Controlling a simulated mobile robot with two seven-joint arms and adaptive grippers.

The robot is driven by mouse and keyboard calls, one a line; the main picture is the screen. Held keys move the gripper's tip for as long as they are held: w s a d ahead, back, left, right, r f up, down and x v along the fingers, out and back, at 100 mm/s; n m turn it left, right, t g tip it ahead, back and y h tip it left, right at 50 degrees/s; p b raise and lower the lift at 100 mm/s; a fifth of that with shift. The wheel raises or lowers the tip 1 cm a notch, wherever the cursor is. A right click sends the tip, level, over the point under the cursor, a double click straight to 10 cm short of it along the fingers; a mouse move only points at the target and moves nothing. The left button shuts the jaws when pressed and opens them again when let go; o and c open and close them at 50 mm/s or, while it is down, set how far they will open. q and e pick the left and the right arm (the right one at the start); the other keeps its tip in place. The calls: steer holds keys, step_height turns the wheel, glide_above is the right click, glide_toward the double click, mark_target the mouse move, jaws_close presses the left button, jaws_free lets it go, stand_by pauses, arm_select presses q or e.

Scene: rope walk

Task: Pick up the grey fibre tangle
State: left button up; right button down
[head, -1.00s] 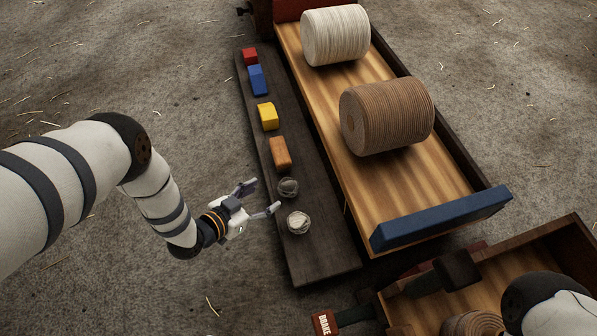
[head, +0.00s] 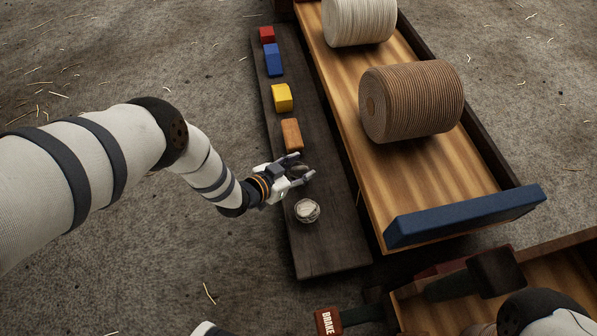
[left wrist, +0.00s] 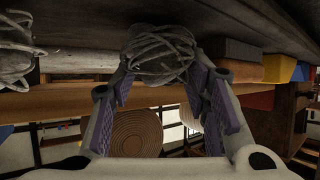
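The grey fibre tangle (head: 300,168) is a small ball of strands on the dark plank (head: 325,240), partly hidden by my left gripper in the head view. My left gripper (head: 301,168) is open, with one finger on each side of the tangle. In the left wrist view the tangle (left wrist: 160,55) sits between the fingertips (left wrist: 160,62), close to both and against the plank. I cannot tell whether the fingers touch it.
A pale tangle (head: 307,211) lies just nearer on the plank. Orange (head: 291,135), yellow (head: 282,98), blue (head: 273,60) and red (head: 267,34) blocks stand beyond. Right of it is a wooden bed with a brown rope reel (head: 410,102), a white reel (head: 358,18) and a blue end board (head: 465,216).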

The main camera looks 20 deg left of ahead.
arm_select(q)
steer(key=c, duration=0.3)
steer(key=shift+r, duration=0.1)
